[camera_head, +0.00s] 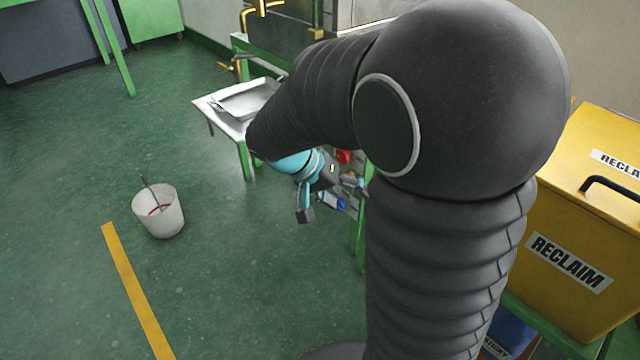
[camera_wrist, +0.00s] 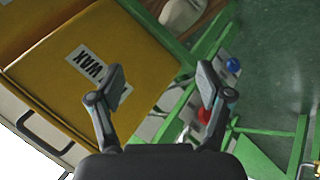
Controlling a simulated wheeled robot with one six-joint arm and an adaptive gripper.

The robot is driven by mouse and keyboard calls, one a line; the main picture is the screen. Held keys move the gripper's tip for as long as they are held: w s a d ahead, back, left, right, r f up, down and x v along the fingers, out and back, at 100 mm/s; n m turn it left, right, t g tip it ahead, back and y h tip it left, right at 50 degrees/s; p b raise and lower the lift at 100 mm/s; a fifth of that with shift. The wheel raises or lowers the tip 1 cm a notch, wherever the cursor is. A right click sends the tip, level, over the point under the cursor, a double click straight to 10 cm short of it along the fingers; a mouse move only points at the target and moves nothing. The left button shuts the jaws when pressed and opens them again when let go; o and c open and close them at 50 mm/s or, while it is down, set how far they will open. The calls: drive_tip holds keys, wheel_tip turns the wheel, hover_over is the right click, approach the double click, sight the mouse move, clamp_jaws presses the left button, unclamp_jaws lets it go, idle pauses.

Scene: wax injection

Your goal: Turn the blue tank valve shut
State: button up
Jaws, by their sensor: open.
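The blue valve knob (camera_wrist: 233,65) sits on a grey plate on the green frame in the wrist view, just right of my right finger. A red knob (camera_wrist: 205,115) is below it, partly hidden behind that finger. My gripper (camera_wrist: 163,80) is open and empty, its two fingers wide apart. In the head view my gripper (camera_head: 333,198) hangs near the green frame, with the red knob (camera_head: 343,156) above it. A blue patch (camera_head: 340,204) shows between the fingers there; I cannot tell if it is the valve. The knob is not between the fingers in the wrist view.
A yellow WAX bin (camera_wrist: 60,75) fills the wrist view's left. A yellow RECLAIM bin (camera_head: 545,285) stands at the head view's right. A metal tray (camera_head: 250,101) lies on a small table. A white bucket (camera_head: 160,215) stands on open green floor. Green bars (camera_wrist: 155,50) surround the knobs.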

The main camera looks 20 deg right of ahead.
drive_tip(key=w+d+f+m+h+b, duration=0.15)
drive_tip(key=w+f+h+b, duration=0.35)
drive_tip(key=w+f, duration=0.8)
drive_tip(key=t+h+b, duration=0.3)
drive_tip(key=t+h, duration=0.1)
drive_tip(key=t, duration=0.3)
approach(338, 207)
drive_tip(key=shift+m, duration=0.35)
drive_tip(key=x, duration=1)
drive_tip(key=shift+w+d+f, duration=0.1)
drive_tip(key=shift+d, duration=0.1)
drive_tip(key=c, duration=1.2)
